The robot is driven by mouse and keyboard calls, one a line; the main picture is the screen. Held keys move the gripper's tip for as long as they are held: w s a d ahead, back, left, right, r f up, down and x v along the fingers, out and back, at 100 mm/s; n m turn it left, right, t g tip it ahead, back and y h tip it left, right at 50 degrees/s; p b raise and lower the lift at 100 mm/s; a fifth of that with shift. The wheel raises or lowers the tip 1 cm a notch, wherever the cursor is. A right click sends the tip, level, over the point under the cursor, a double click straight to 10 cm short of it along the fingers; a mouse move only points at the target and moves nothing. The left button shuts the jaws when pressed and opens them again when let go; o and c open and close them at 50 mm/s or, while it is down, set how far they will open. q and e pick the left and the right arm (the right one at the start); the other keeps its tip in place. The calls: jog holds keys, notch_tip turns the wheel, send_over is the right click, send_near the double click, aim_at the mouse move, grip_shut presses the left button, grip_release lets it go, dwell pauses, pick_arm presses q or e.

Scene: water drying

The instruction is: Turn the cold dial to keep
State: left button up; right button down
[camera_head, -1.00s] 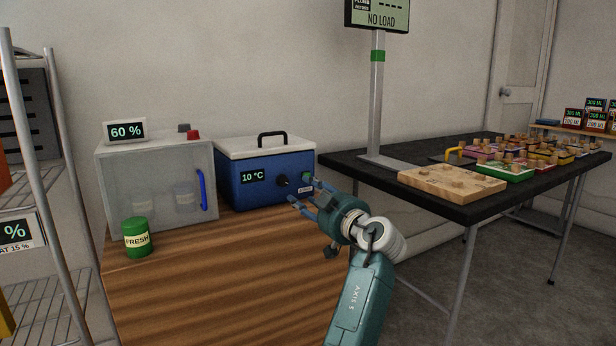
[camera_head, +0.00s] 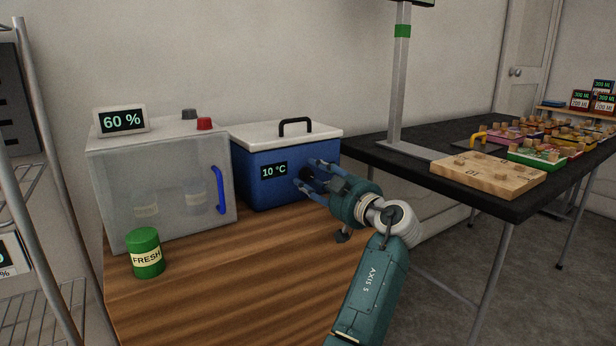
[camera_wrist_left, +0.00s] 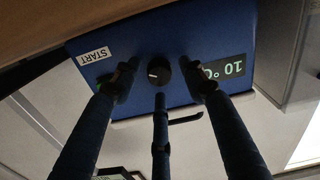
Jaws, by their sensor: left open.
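The black cold dial (camera_head: 308,172) is on the front of a blue cooler box (camera_head: 268,188) with a white lid. The box's display (camera_head: 274,170) reads 10 °C. My left gripper (camera_head: 304,175) is open at the cooler front, its fingers spread around the dial. In the left wrist view the dial (camera_wrist_left: 160,73) sits between the fingertips of the left gripper (camera_wrist_left: 163,80), and its white mark points left in that upside-down picture. I cannot tell whether any finger touches it. A START label (camera_wrist_left: 93,56) is beside one finger. My right gripper is not in view.
A clear cabinet (camera_head: 160,185) with a blue handle and a 60 % display (camera_head: 121,121) stands left of the cooler. A green FRESH jar (camera_head: 146,252) stands before it. A black table (camera_head: 430,185) with a wooden board (camera_head: 488,175) is at right. The wooden counter's front is clear.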

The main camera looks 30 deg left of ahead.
pick_arm(q)
jog(key=shift+d, duration=0.1)
grip_shut()
